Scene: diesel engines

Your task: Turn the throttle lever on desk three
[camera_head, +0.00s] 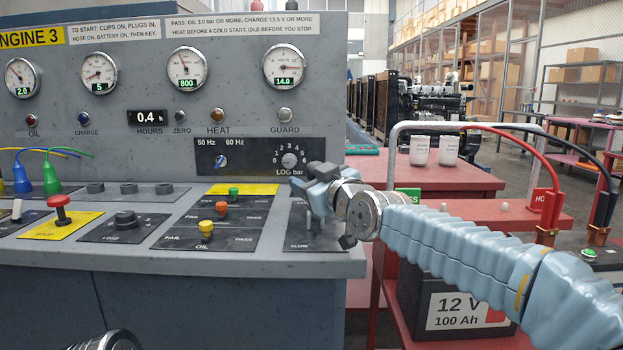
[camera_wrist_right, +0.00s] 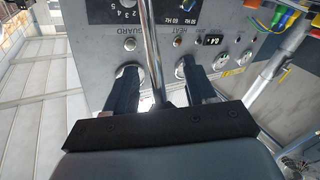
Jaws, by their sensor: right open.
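The throttle panel (camera_head: 300,238), marked SLOW, is at the right end of the desk under the ENGINE 3 sign. My right gripper (camera_head: 312,188) is over this panel and hides most of the lever in the head view. In the right wrist view, the lever's shiny metal rod (camera_wrist_right: 153,50) runs between the two dark fingers of my right gripper (camera_wrist_right: 158,80). The fingers are apart, one on each side of the rod. I cannot tell whether either finger touches it. My left gripper is not in view.
The upright gauge panel (camera_head: 215,105) stands close behind the gripper. A red cart with a 12 V battery (camera_head: 455,308) is at the right, beneath my arm.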

